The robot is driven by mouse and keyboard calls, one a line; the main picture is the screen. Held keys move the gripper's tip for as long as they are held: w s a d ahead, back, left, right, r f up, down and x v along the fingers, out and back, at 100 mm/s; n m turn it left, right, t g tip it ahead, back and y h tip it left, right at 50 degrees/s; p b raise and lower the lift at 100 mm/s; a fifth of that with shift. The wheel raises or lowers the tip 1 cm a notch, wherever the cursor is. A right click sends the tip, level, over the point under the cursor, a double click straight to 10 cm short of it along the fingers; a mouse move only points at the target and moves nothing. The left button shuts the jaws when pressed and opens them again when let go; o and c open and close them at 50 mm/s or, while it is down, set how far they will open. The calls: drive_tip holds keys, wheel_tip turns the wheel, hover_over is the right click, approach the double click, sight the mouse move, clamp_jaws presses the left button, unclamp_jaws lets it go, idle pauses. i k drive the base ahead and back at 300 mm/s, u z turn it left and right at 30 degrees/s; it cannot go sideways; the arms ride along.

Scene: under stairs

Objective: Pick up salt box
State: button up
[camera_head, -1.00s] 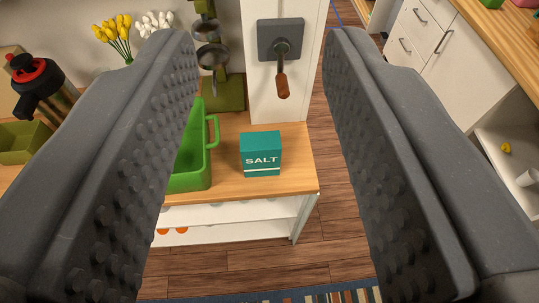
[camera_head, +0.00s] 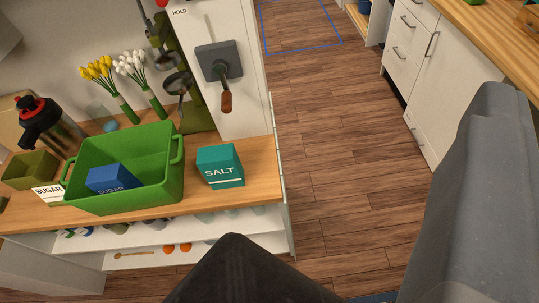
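The teal salt box (camera_head: 221,168) stands upright on the wooden counter, near its right end. Its white SALT lettering faces me. My gripper (camera_head: 370,168) is open and empty, with one dark grey finger along the right side and the other dark finger low at bottom centre. The fingers are well apart, nearer to the camera than the counter. The salt box is up and left of the lower finger, and nothing touches it.
A green tub (camera_head: 162,197) with a blue sugar box (camera_head: 112,178) stands left of the salt box. White drawers (camera_head: 432,80) stand right. The wooden floor between is clear.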

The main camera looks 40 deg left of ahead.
sight(221, 166)
drive_tip(key=z, duration=0.65)
drive_tip(key=i, duration=0.25)
drive_tip(key=u, duration=1.95)
